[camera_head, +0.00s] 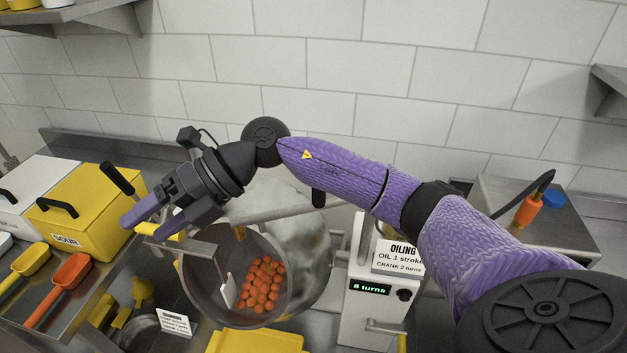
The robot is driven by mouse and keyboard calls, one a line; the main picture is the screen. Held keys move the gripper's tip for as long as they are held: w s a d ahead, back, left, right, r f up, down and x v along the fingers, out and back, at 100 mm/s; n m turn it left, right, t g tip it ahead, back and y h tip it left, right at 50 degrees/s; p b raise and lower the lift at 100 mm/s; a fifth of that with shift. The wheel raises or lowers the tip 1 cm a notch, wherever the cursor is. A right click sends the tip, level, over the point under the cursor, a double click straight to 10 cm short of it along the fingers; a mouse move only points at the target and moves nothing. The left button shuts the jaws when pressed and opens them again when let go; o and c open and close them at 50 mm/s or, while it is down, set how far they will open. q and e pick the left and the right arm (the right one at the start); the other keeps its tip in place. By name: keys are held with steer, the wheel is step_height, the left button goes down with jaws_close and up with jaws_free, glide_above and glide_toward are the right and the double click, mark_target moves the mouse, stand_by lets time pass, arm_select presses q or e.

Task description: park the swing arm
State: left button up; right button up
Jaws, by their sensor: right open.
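The swing arm (208,248) looks like the grey metal bar and bracket across the drum's mouth, with a white plate (228,291) hanging into the drum. A yellow grip (176,237) is at its left end. My right gripper (144,227) is open, its purple fingers pointing down and left at this yellow grip. One fingertip overlaps the grip in the picture; I cannot tell whether they touch. The drum (188,290) is tilted open and holds several orange gummies (261,284). My right forearm hides part of the area behind the drum. My left gripper is not in view.
A yellow box labelled SOUR (95,205) and orange (72,270) and yellow (31,259) scoops are at left. The oiling unit (365,318), reading 8 turns, stands right of the drum. A steel counter (550,222) with an orange-handled tool is at far right.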

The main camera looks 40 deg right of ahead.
steer(key=w+d+h, duration=0.1)
steer(key=d+h, duration=0.5)
steer(key=d, duration=0.3)
step_height(320, 180, up, 3)
steer(key=m+g+h, duration=0.2)
steer(key=m+h, duration=0.1)
steer(key=h, duration=0.4)
glide_above(320, 203)
steer(key=w, duration=0.1)
steer(key=shift+d, duration=0.15)
steer(key=f, duration=0.9)
steer(key=shift+s+d, duration=0.1)
steer(key=shift+d, duration=0.1)
steer(key=shift+f, duration=0.4)
jaws_close()
